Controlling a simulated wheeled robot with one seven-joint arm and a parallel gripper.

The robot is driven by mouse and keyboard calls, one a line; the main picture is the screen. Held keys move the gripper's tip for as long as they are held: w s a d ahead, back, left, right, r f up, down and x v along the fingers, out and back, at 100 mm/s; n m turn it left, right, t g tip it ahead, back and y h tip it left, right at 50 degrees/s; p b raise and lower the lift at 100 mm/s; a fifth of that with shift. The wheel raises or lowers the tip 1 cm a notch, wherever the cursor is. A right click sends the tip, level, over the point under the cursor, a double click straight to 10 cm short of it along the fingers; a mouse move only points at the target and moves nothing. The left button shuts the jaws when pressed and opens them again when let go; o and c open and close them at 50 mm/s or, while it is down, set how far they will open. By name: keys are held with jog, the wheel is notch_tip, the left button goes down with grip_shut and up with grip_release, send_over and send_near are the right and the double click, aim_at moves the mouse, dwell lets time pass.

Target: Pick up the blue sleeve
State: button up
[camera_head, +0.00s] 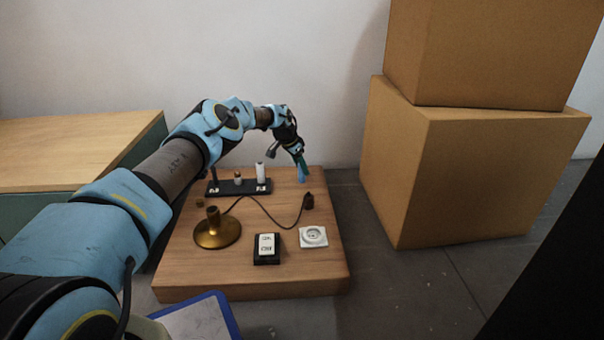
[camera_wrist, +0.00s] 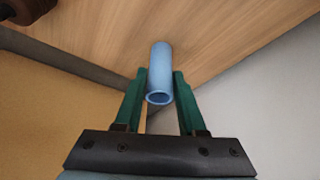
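The blue sleeve (camera_wrist: 160,72) is a light-blue hollow tube. In the wrist view it stands between the two green fingers of my gripper (camera_wrist: 160,78), its open end facing the camera. The fingers lie close along both sides; I cannot tell whether they touch or press on it. In the head view my gripper (camera_head: 299,159) points down over the far right corner of the wooden board, with the sleeve (camera_head: 302,174) under the fingertips. I cannot tell whether its lower end rests on the wood.
The wooden board (camera_head: 180,275) carries a black rack (camera_head: 227,188) with upright parts, a brass lamp base (camera_head: 217,233) with a cord, a black-and-white switch (camera_head: 266,249) and a white socket (camera_head: 313,237). Large cardboard boxes (camera_head: 465,180) stand on the right, a cabinet (camera_head: 75,145) left.

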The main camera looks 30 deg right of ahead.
grip_shut()
